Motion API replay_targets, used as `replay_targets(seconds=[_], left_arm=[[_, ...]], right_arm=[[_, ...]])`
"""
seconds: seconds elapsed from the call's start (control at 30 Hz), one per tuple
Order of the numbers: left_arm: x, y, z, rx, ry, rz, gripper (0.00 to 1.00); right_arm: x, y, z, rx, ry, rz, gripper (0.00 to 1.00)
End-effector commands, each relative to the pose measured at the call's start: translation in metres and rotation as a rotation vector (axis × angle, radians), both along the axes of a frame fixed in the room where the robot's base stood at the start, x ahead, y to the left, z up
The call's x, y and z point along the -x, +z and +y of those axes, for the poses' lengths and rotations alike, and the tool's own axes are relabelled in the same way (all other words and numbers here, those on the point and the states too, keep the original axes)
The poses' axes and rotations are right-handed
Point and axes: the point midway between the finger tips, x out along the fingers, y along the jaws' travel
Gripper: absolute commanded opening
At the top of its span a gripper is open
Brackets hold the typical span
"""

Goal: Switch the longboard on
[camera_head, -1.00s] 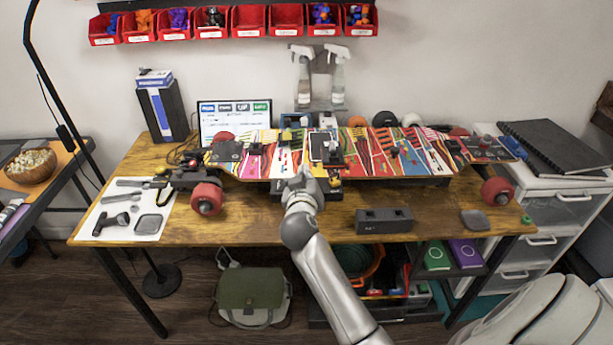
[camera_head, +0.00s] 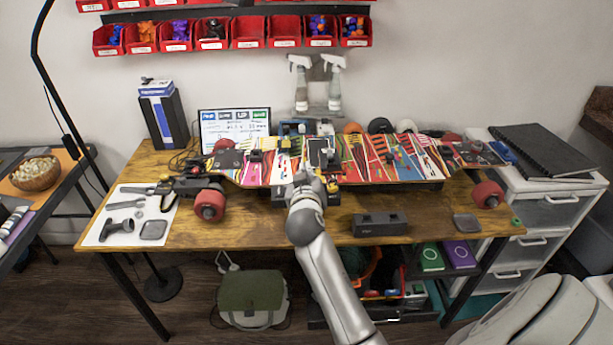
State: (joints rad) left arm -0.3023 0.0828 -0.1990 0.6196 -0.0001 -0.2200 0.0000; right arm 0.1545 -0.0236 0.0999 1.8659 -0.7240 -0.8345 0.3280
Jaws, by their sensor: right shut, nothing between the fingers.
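My right arm comes in from the bottom, and my right gripper (camera_head: 321,156) is at the middle of the board, over or against a dark part there. Its fingers are shut and look empty; whether they touch the board I cannot tell. The arm hides part of the board's near edge. I cannot make out a switch. My left gripper is not in view.
A white mat (camera_head: 112,238) with tools lies at the table's left. A dark box (camera_head: 380,224) and a small grey pad (camera_head: 466,222) lie near the front edge. A screen (camera_head: 235,125), spray bottles (camera_head: 334,85) and a black box (camera_head: 164,117) stand behind. Drawers (camera_head: 550,210) are at right.

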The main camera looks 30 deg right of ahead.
Motion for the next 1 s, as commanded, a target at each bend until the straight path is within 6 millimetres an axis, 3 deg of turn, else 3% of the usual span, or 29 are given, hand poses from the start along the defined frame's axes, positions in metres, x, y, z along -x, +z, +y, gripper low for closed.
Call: replay_targets(seconds=[0.2, 0.43, 1.0], left_arm=[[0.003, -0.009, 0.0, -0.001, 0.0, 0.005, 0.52], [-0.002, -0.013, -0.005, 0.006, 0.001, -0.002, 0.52], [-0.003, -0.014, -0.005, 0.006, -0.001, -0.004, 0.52]], right_arm=[[0.034, 0.004, 0.02, -0.005, -0.001, 0.002, 0.0], [0.061, 0.012, 0.037, -0.003, 0.0, 0.003, 0.0], [0.071, 0.017, 0.042, 0.0, -0.002, 0.003, 0.0]])
